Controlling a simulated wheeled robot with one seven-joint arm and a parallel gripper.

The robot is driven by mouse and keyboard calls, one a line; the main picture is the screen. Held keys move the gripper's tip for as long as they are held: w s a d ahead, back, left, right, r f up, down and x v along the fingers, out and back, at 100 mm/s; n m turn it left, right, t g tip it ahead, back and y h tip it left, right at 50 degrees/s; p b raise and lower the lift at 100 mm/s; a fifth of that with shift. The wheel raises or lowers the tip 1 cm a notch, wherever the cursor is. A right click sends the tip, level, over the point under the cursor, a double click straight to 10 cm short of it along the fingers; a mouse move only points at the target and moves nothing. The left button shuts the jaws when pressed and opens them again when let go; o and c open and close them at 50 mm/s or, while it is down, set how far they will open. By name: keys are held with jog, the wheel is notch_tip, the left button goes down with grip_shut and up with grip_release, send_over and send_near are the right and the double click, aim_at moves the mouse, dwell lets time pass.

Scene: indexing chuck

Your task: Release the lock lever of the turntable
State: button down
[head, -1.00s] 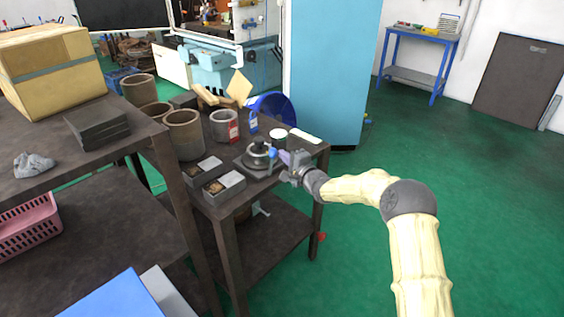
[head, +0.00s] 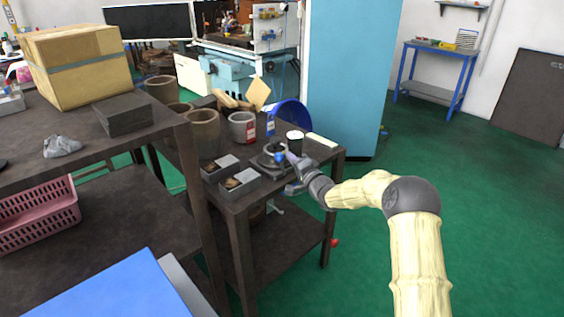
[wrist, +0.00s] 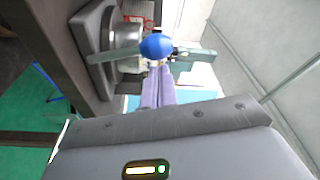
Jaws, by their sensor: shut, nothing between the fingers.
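The turntable (head: 266,168) is a small dark round unit on a square base, near the front right of the dark workbench. In the wrist view its metal body (wrist: 122,45) is at the upper left. The knob hides part of what lies behind.
Two grey boxes (head: 240,182) stand left of the turntable. A black cup (head: 295,143) and a pale block (head: 321,140) are behind it. Pots (head: 203,130) stand farther back. A blue cabinet (head: 350,80) rises behind the bench. The floor to the right is clear.

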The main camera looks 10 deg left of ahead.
jog(key=s+d+p, duration=0.1)
jog(key=s+d, duration=0.5)
jog(key=d, duration=0.4)
jog(key=shift+r, duration=0.2)
dwell(0.4)
